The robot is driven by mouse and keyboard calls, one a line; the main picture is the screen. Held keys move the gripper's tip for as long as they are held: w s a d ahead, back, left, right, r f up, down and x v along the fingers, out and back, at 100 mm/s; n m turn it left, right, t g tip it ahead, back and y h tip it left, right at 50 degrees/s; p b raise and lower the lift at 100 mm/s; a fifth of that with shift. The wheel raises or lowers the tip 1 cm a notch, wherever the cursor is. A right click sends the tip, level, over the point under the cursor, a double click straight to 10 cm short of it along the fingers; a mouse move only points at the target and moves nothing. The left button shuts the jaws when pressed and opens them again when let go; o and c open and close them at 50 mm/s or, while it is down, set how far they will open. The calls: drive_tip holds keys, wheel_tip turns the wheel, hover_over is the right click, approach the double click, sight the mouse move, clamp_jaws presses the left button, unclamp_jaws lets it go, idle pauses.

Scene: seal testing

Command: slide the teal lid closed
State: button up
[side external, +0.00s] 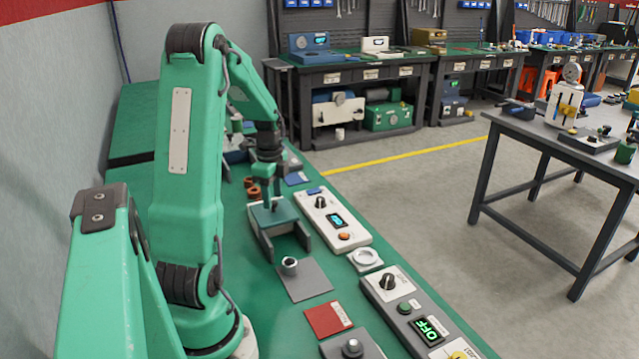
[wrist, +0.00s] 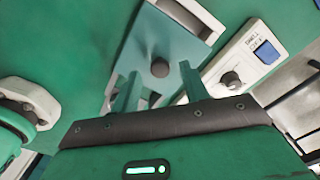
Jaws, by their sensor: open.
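The teal lid (side external: 287,216) sits between the grey rails of a small housing (side external: 265,249) on the green bench. In the wrist view, the teal lid (wrist: 150,45) carries a round dark knob (wrist: 160,68), and a pale grey part of the housing (wrist: 190,13) shows beyond the lid. My gripper (side external: 270,203) points down over the lid. In the wrist view my gripper (wrist: 159,70) is open, with one finger on each side of the knob. I cannot tell whether either finger touches it. In the side view my gripper partly hides the lid.
A white control box with a dial (side external: 335,218) stands close right of the housing. A grey plate with a small post (side external: 303,279) and a red card (side external: 328,318) lie nearer. Orange-brown rings (side external: 252,188) lie behind left. A dial panel reading OFF (side external: 412,310) is at front right.

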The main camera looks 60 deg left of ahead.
drive_tip(key=shift+f, duration=0.65)
clamp_jaws()
drive_tip(key=shift+a, duration=1.85)
unclamp_jaws()
drive_tip(key=shift+r, duration=0.15)
wheel_tip(320, 180, up, 8)
drive_tip(key=shift+f, duration=0.2)
